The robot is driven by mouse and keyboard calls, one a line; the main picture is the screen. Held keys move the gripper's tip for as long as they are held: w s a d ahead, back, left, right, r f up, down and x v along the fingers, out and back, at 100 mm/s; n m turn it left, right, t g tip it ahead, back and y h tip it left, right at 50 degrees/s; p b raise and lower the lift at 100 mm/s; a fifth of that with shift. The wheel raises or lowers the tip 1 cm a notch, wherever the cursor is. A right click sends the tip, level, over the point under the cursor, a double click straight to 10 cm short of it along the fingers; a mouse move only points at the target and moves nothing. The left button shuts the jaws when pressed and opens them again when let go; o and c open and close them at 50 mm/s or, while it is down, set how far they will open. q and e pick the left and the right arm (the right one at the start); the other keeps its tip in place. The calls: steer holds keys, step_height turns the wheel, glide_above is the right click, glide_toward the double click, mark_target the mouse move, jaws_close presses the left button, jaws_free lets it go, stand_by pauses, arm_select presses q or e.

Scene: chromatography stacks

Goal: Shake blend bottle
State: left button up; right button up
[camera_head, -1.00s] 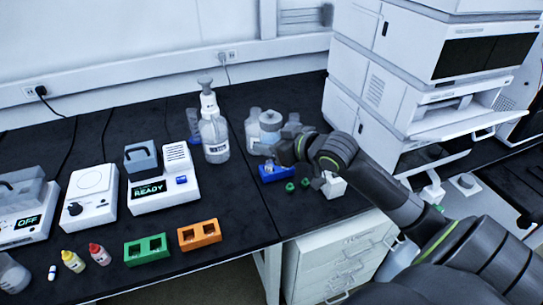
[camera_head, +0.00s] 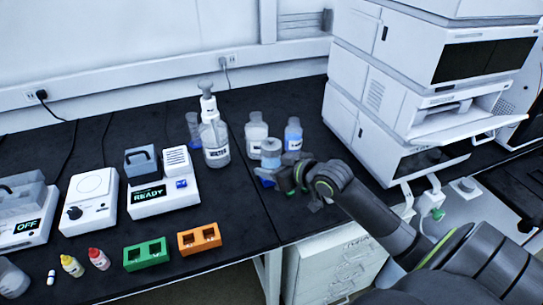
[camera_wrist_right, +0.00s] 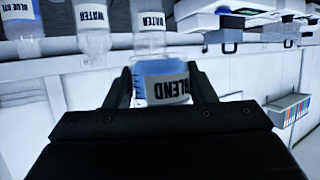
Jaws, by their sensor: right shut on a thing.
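The blend bottle (camera_head: 271,155) is clear with a white label and blue liquid. My right gripper (camera_head: 284,174) is shut on it, left of the tall instrument stack. The right wrist view shows the bottle (camera_wrist_right: 166,84) between the two fingers, with its "BLEND" label upside down in the picture. In the head view it appears roughly upright, over the right part of the black bench. Whether its cap is on is hard to tell. My left gripper is not in view.
A white-labelled bottle (camera_head: 256,132), a blue bottle (camera_head: 293,134) and a large pump bottle (camera_head: 214,140) stand close behind. The white instrument stack (camera_head: 400,90) is at the right. Green (camera_head: 147,254) and orange (camera_head: 199,238) racks stand at the front left. The bench right of them is clear.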

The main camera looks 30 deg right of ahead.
mark_target(278, 148)
steer(key=shift+w+f, duration=0.1)
steer(key=shift+f, duration=0.1)
step_height(278, 148, up, 7)
steer(key=shift+f, duration=0.1)
step_height(278, 148, down, 7)
steer(key=shift+r, duration=0.1)
steer(key=shift+f, duration=0.3)
